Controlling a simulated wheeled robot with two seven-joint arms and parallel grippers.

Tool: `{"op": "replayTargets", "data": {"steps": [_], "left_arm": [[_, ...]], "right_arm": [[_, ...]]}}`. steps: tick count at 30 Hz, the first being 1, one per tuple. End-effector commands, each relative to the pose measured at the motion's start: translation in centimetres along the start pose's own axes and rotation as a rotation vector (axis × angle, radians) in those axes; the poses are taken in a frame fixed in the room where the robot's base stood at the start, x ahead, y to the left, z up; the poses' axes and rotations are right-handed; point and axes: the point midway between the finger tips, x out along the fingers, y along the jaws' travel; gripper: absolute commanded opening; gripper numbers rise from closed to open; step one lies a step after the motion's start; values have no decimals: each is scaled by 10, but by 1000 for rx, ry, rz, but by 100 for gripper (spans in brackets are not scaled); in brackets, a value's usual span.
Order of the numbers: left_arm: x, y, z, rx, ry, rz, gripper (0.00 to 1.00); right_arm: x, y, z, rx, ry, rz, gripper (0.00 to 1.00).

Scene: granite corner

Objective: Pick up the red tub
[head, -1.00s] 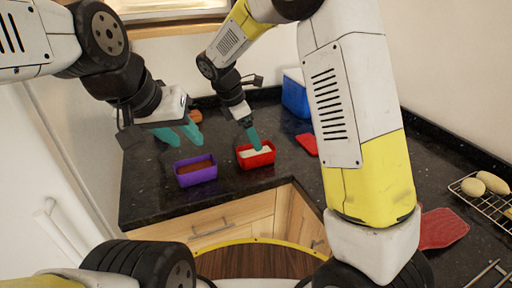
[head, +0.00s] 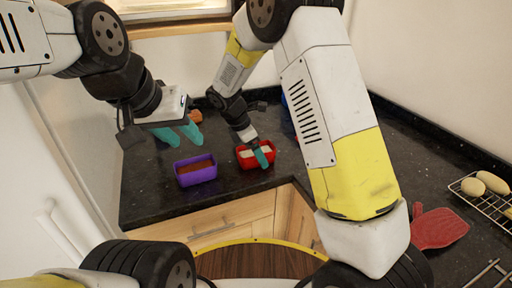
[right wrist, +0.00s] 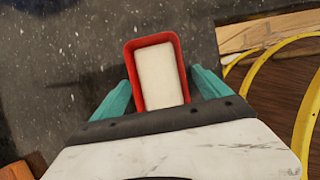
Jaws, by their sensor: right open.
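The red tub (head: 245,162) stands on the dark counter near its front edge, with pale white contents. It also shows in the right wrist view (right wrist: 132,62), upright between my right gripper's two teal fingers. My right gripper (head: 262,156) is open, with one finger on each side of the tub's near end; I cannot tell whether they touch it. Its fingers show in the right wrist view (right wrist: 162,92) too. My left gripper (head: 180,135) is over the counter at the left, behind the purple tub, with its two teal fingers apart and nothing between them.
A purple tub (head: 196,180) with brown contents stands just left of the red tub. A red paddle-like board (head: 438,230) and a wire rack (head: 490,198) with pale oval items lie at the right. A brown-orange item (head: 195,116) lies behind my left gripper.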

Motion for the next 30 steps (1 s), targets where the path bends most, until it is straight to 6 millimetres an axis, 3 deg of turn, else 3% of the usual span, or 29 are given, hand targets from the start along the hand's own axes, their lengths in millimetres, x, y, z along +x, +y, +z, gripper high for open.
{"op": "replayTargets", "data": {"steps": [23,24,30], "left_arm": [[0,0,0,0,0,0,36],[0,0,0,0,0,0,36],[0,0,0,0,0,0,36]], "right_arm": [[4,0,-2,1,0,0,87],[4,0,-2,1,0,0,85],[4,0,-2,1,0,0,46]]}}
